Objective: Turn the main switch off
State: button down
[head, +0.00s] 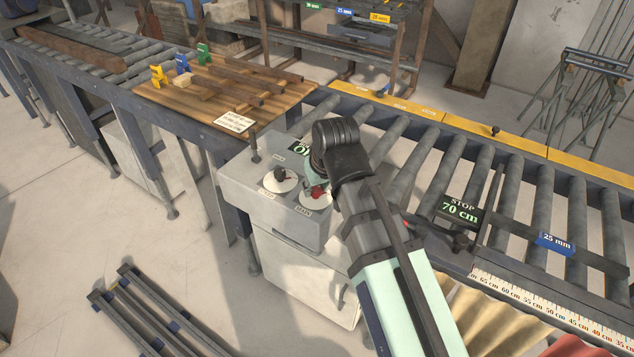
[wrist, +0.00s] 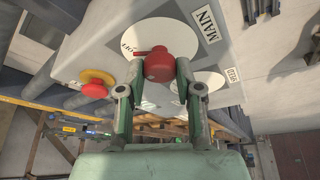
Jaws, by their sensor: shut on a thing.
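The main switch is a red knob on a white disc, on the grey control box (head: 235,185). In the head view the red knob (head: 318,191) is partly hidden by my gripper (head: 317,184). In the wrist view the red knob (wrist: 159,63) sits between my two fingertips (wrist: 158,72), with a small red pointer sticking out to the left. The MAIN label (wrist: 208,26) is beside its disc. My gripper is shut on the knob, one finger on each side.
A second switch with a black knob (head: 280,174) is left of the main switch. A red button on a yellow base (wrist: 96,83) is on the box. A dark display (head: 299,148) with green text is partly hidden. A roller conveyor (head: 450,160) runs behind.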

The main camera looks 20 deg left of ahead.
jog(key=shift+s+m+h, duration=0.1)
jog(key=shift+m+h, duration=0.3)
jog(key=shift+m, duration=0.7)
jog(key=shift+f, duration=0.1)
jog(key=c, duration=0.8)
grip_release()
jog(key=shift+p, duration=0.3)
jog(key=shift+r, duration=0.2)
jog(key=v, duration=1.1)
jog(key=shift+s+r, duration=0.25)
jog(key=shift+s, duration=0.05)
